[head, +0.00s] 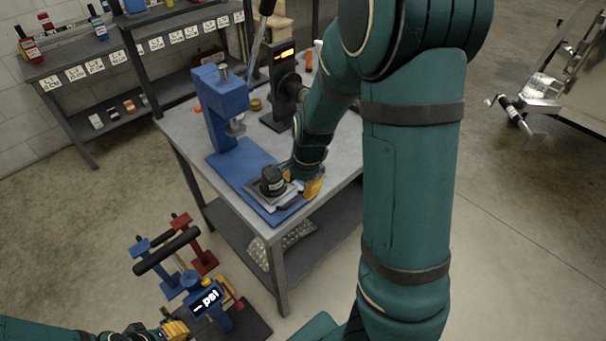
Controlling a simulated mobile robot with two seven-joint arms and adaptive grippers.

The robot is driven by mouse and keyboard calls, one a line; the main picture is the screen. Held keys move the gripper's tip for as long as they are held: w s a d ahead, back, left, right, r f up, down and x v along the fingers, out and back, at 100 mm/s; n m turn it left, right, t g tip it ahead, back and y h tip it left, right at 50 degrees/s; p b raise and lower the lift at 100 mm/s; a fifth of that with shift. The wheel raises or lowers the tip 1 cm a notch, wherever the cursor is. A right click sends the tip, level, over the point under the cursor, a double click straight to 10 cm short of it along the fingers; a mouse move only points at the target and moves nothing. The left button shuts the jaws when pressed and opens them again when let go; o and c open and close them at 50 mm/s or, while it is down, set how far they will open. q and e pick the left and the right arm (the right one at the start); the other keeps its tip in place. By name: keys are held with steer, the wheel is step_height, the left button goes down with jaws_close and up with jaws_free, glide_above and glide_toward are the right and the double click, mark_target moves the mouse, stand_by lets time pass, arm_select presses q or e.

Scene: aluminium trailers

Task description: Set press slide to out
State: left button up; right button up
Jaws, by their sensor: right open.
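The blue press (222,105) stands on the grey table with its long blue base (238,163) running toward the table's front corner. The press slide, a grey plate (256,200), lies near the front end of that base, clear of the press head. A black round part (272,180) sits on the plate. My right gripper (302,183) is open, with yellow fingertips low at the right side of the plate. Whether it touches the slide cannot be told. My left gripper (175,328) is at the bottom left, partly in view; its opening is unclear.
Labelled shelves (85,55) are at the back left. A trailer (575,85) is at the right.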

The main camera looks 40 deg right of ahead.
steer(key=shift+s+r, duration=0.2)
steer(key=shift+r, duration=0.7)
steer(key=shift+s+r, duration=0.2)
steer(key=shift+r, duration=0.7)
